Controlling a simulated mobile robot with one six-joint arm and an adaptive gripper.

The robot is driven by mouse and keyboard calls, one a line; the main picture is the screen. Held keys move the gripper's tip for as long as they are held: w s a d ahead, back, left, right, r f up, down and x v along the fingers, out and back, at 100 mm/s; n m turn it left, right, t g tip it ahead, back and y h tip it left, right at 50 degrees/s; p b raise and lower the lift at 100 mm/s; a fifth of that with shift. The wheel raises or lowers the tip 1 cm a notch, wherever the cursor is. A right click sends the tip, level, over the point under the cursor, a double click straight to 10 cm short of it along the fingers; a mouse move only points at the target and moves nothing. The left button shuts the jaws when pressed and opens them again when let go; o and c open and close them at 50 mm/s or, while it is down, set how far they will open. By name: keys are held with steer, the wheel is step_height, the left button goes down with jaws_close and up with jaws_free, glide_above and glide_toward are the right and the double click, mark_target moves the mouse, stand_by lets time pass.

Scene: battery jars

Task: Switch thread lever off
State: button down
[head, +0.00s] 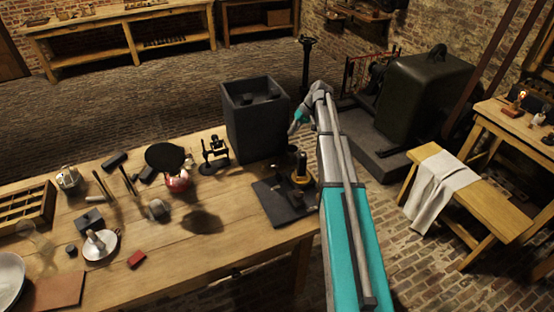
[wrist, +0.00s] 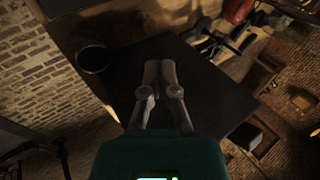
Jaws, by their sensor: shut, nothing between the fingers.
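I cannot single out a thread lever in either view. A dark open-topped box (head: 246,125) stands at the table's far right corner. My gripper (head: 294,128) is just to the right of the box in the head view. In the wrist view my gripper (wrist: 160,66) is shut and empty, its fingers in front of a flat dark surface (wrist: 195,88). I cannot tell whether they touch it. A dark flat base (head: 272,204) with a brass-coloured upright part (head: 301,172) sits near the table's right edge, partly hidden by my arm. A small black stand (head: 214,155) is left of the box.
The wooden table (head: 240,240) holds a red pot (head: 177,181), a pale dish (head: 101,246), a red block (head: 136,259) and a compartment tray (head: 24,207) at left. A large dark cabinet (head: 425,100) and a bench with a cloth (head: 440,185) stand right. The table's front middle is clear.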

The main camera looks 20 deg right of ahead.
steer(key=shift+a+f, duration=0.1)
steer(key=shift+f, duration=0.05)
steer(key=b, duration=0.9)
glide_toward(273, 165)
steer(key=w+a+f, duration=0.2)
steer(key=w+f, duration=0.2)
steer(key=shift+s+a+f+b, duration=0.35)
steer(key=shift+s+f+b, duration=0.2)
steer(key=shift+f, duration=0.05)
steer(key=shift+s+a+f+b, duration=0.35)
steer(key=shift+s+f+b, duration=0.2)
steer(key=shift+f, duration=0.1)
steer(key=shift+s+a+f+h, duration=0.15)
steer(key=shift+s+a+h, duration=0.1)
steer(key=shift+a, duration=0.15)
steer(key=shift+s+a+f+h, duration=0.2)
steer(key=shift+a+h, duration=0.05)
steer(key=shift+a, duration=0.3)
steer(key=shift+s, duration=0.1)
steer(key=shift+d, duration=0.2)
